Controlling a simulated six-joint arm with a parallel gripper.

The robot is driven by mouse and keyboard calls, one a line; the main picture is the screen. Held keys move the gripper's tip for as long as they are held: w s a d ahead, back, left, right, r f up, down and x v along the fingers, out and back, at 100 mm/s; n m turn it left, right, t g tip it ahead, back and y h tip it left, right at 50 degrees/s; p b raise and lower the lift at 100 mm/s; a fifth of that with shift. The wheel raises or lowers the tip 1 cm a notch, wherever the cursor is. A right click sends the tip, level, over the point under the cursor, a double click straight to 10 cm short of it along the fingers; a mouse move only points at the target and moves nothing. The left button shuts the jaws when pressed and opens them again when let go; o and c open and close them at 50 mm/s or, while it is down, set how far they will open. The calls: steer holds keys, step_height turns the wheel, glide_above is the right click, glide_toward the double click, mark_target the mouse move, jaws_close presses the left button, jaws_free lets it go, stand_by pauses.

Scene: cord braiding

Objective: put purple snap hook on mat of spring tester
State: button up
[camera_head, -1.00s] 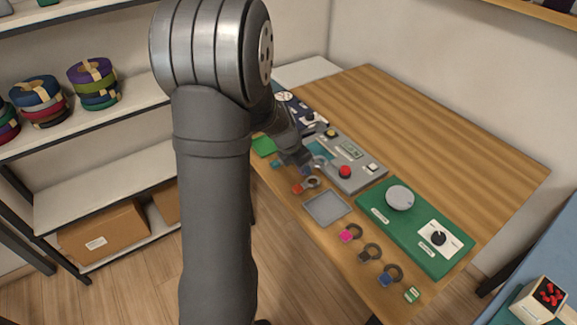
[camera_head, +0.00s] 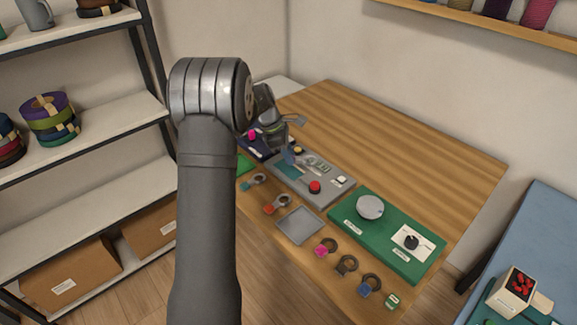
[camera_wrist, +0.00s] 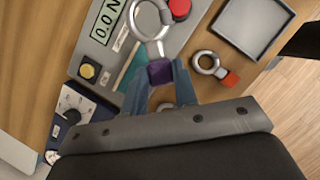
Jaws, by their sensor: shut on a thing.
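The purple snap hook (camera_wrist: 160,72) is between my gripper's fingertips (camera_wrist: 160,82), with its metal ring pointing away from the wrist. My gripper (camera_head: 290,158) is shut on it. The spring tester (camera_head: 325,187) is a grey panel with a display, a red button and a yellow button. Its teal mat (camera_head: 286,172) also shows in the wrist view (camera_wrist: 131,62), partly hidden by the hook and a finger. The hook appears above the tester beside or over the mat; the exact height cannot be told. In the head view the hook is mostly hidden.
Red (camera_head: 269,210), teal (camera_head: 247,185), pink (camera_head: 320,251), black (camera_head: 342,268) and blue (camera_head: 364,290) snap hooks lie along the front edge. A grey tray (camera_head: 300,226) and a green board with a dial (camera_head: 385,235) are to the right. The table's back is clear.

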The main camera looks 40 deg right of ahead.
mark_target(282, 166)
steer(key=w+d+m+y, duration=0.1)
steer(key=w+m, duration=0.1)
steer(key=w+d+f+m+g, duration=0.1)
steer(key=w+m, duration=0.1)
steer(key=m, duration=0.1)
steer(key=w+f+m+y, duration=0.1)
steer(key=w+m, duration=0.1)
steer(key=w, duration=0.1)
steer(key=shift+d+y, duration=0.3)
steer(key=shift+d, duration=0.1)
steer(key=shift+w+f+m+y, duration=0.15)
steer(key=shift+w+m+y, duration=0.35)
steer(key=shift+m, duration=0.6)
steer(key=shift+w+f, duration=0.1)
steer(key=shift+f, duration=2.55)
steer(key=shift+f, duration=0.3)
steer(key=o, duration=1.1)
steer(key=shift+c, duration=0.2)
steer(key=shift+r, duration=0.1)
step_height(282, 166, up, 11)
